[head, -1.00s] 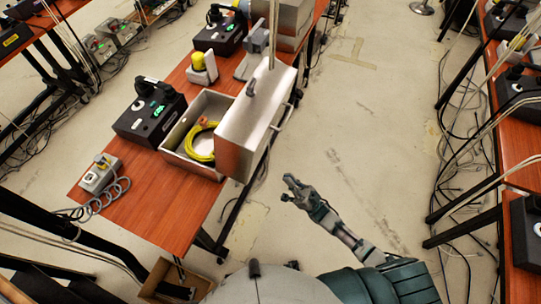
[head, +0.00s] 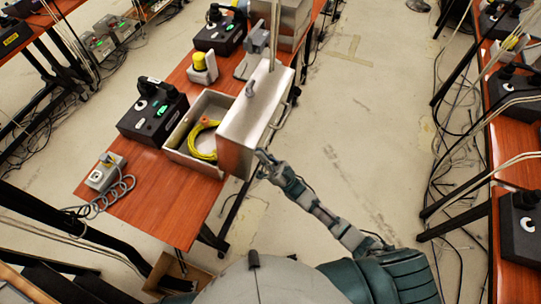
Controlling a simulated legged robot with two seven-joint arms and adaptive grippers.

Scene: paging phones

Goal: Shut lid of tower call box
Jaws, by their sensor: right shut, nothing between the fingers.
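The tower call box (head: 176,138) is an open metal box on the wooden table, with a coiled yellow cable (head: 203,141) inside. Its lid (head: 243,135) stands up, tilted open on the box's right side, with a small latch on its near-top edge and a handle on its outer face. My right gripper (head: 262,158) is at the lower outer edge of the lid, shut and holding nothing. It looks very close to the lid; I cannot tell whether it touches. My left gripper is not in view.
On the same table (head: 150,205) stand a black phone unit (head: 152,112), a small grey box with a coiled cord (head: 106,172) and a yellow-topped device (head: 203,68). Another table with black units (head: 515,150) stands at the right.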

